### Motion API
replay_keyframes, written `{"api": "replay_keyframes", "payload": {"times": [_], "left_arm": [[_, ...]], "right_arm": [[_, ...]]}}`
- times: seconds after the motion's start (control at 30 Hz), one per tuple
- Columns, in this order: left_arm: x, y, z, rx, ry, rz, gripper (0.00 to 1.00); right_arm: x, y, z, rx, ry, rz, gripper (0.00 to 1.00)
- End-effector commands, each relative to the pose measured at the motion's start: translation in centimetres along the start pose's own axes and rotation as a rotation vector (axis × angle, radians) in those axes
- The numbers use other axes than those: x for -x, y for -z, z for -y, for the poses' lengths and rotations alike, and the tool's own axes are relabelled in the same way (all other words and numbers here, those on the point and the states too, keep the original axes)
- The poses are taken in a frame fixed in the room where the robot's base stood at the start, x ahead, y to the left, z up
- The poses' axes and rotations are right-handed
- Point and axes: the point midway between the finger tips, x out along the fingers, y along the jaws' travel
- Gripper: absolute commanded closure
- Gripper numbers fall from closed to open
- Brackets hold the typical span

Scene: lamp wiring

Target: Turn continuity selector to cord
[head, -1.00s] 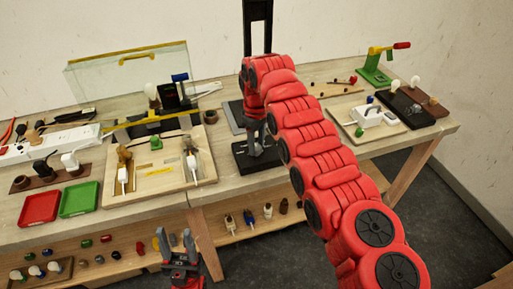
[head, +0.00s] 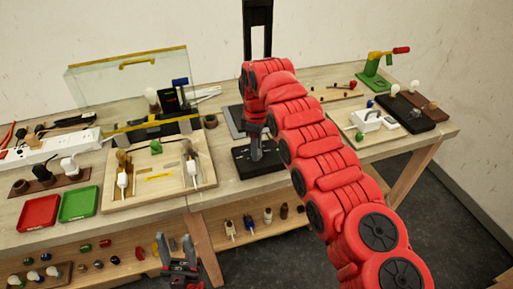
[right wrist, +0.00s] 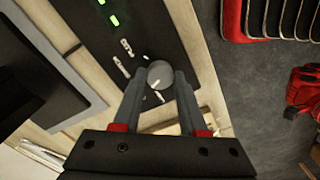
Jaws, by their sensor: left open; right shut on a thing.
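The continuity selector is a round grey knob (right wrist: 159,72) with a white pointer mark, on a black panel (right wrist: 95,25) that carries white markings and lit green indicators. In the right wrist view my right gripper (right wrist: 159,84) has a finger on each side of the knob and is shut on it. The head view shows this gripper (head: 256,152) reaching down to the black box (head: 272,166); the knob is hidden there. The white labels are too small to read. My left gripper (head: 177,244) is open and empty, low in front of the bench.
A wooden board with plugs (head: 158,195) lies left of the box. Green (head: 78,202) and red (head: 38,212) trays lie further left. A shelf (head: 135,262) below holds several small parts. Another board (head: 362,142) lies right of my right arm.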

Motion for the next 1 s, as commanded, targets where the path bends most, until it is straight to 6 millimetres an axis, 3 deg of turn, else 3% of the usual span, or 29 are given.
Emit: {"api": "replay_keyframes", "payload": {"times": [0.2,0.23,0.4,0.77,0.9,1.0], "left_arm": [[0.0,0.0,0.0,0.000,0.000,0.000,0.50],[0.0,0.0,0.0,0.000,0.000,0.000,0.50],[0.0,0.0,0.0,0.000,0.000,0.000,0.50],[0.1,0.0,0.0,0.000,0.000,0.000,0.50],[0.3,-0.1,0.0,0.000,0.000,0.000,0.50],[-1.2,0.2,0.1,0.000,0.000,0.000,0.50]], "right_arm": [[0.1,0.0,-0.1,-0.001,-0.002,0.000,1.00],[0.1,0.0,-0.1,-0.001,-0.002,0.000,0.55],[0.0,0.0,0.0,-0.002,-0.001,0.000,0.28],[0.6,0.0,-0.1,-0.001,-0.003,0.000,0.28],[2.9,0.2,-0.1,-0.001,-0.006,-0.003,0.28],[5.3,0.3,0.1,0.002,-0.003,-0.001,0.28]]}}
